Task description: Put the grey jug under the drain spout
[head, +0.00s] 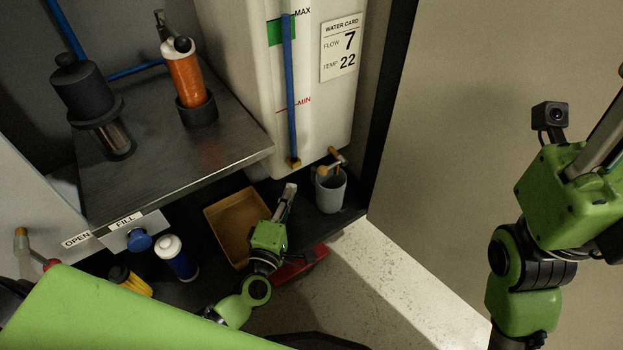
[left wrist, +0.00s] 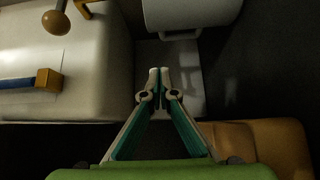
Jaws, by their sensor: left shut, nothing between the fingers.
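The grey jug (head: 331,194) stands upright on the dark floor at the foot of the white tank. The drain spout (head: 337,160), with orange-brown ends, juts from the tank's base and overlaps the jug's mouth from above. The jug's side and handle (left wrist: 192,14) show at the top of the left wrist view. My left gripper (head: 289,193) is shut and empty, left of the jug and apart from it; its closed fingertips (left wrist: 159,72) point toward the jug. My right gripper (head: 607,85) is partly cut off at the right edge, far from the jug.
A brown tray (head: 214,226) lies left of my left gripper, with a red object (head: 302,266) nearby. The white tank (head: 235,60) carries a blue level tube (head: 288,80). A metal shelf (head: 150,170) holds pump parts. Blue-white and yellow canisters stand below it. Pale floor at right is clear.

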